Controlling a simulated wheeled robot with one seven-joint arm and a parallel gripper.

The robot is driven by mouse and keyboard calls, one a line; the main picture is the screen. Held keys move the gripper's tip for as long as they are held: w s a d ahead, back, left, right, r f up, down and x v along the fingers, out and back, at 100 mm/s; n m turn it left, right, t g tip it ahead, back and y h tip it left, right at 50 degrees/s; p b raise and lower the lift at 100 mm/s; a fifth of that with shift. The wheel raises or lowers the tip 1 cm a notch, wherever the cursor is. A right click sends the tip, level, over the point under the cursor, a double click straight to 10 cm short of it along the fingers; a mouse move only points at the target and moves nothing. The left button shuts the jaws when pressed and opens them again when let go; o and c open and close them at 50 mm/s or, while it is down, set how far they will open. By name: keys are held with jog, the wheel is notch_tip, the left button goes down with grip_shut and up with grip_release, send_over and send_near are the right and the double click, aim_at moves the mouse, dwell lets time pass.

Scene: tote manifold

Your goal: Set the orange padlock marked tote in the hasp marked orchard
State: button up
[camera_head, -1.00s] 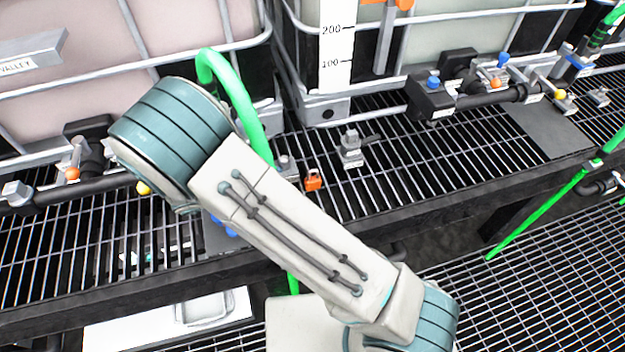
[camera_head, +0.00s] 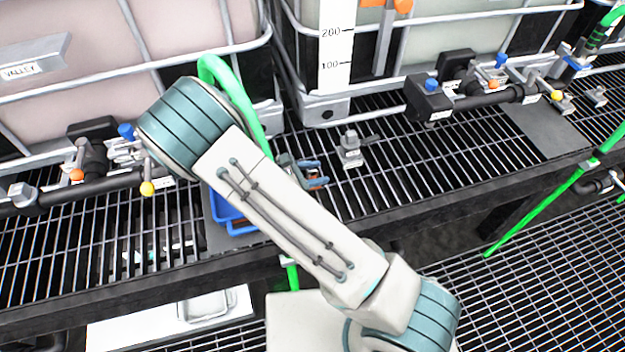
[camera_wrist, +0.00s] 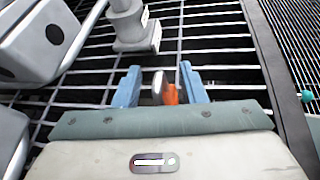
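The orange padlock (camera_wrist: 171,93) shows between the two blue fingers of my gripper (camera_wrist: 160,86) in the wrist view, with its grey metal shackle beside it. Both fingers stand apart, with gaps to the padlock on either side. In the head view my gripper (camera_head: 314,174) is low over the grating, largely hidden behind my arm, with only a bit of orange between its fingers. No marking is legible on the padlock. I cannot make out a hasp marked orchard; the small labels on the pipe fittings (camera_head: 500,95) at the right are unreadable.
A grey metal fitting (camera_head: 351,150) stands on the grating close to my gripper, also in the wrist view (camera_wrist: 132,25). A blue bin (camera_head: 230,212) lies left of my arm. A green hose (camera_head: 235,95) arches behind it. Caged tanks line the back; one sign reads VALLEY (camera_head: 25,70).

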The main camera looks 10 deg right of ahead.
grip_shut()
jog(key=shift+r, duration=0.85)
notch_tip(320, 180, up, 3)
jog(key=shift+s+f+b, duration=0.1)
jog(key=shift+f+b, duration=0.05)
jog(key=shift+b, duration=0.15)
jog(key=s+d+r, duration=0.6)
jog(key=s, duration=0.3)
jog(key=shift+s+d+r+b, duration=0.25)
jog(key=shift+d+r+b, duration=0.05)
jog(key=shift+b, duration=0.05)
jog(key=w+d+r+n+t+y, duration=0.1)
jog(key=w+n+t+y, duration=0.2)
jog(key=w, duration=0.6)
jog(key=w+d+r+n+t+y, duration=0.1)
jog(key=w+n+t+y, duration=0.3)
jog(key=w, duration=0.5)
jog(key=shift+d+r+n+t+y, duration=0.3)
jog(key=shift+r+n+y, duration=0.35)
jog(key=shift+n, duration=0.75)
